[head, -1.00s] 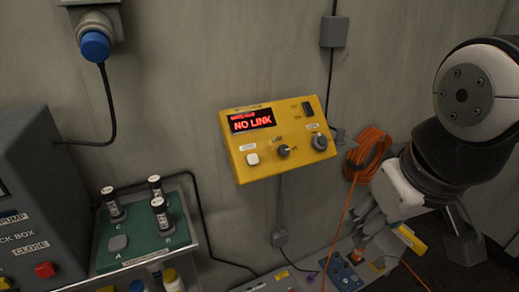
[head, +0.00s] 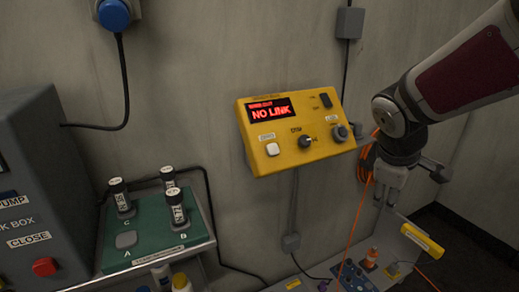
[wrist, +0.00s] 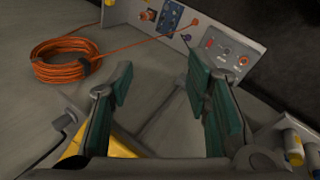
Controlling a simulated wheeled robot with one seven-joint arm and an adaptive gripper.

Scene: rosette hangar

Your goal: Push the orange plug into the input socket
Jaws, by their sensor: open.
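An orange plug (head: 371,257) stands upright in the low bench panel in the head view. An orange plug-like piece also shows at the top of the wrist view (wrist: 148,14). I cannot make out which socket is the input; small sockets show on the blue panel (head: 350,274) beside the plug, which is also in the wrist view (wrist: 173,15). My gripper (head: 390,196) is above the bench, right of the yellow box, apart from the plug. In the wrist view my gripper (wrist: 158,85) has its green-padded fingers wide apart with nothing between them.
The yellow box (head: 290,165) on the wall reads NO LINK. An orange cable coil (wrist: 67,62) hangs on the wall close to my gripper, with its cable running to the bench. A green rack (head: 145,235) with several black vials stands left. A yellow-labelled part (head: 422,241) is near the bench's right.

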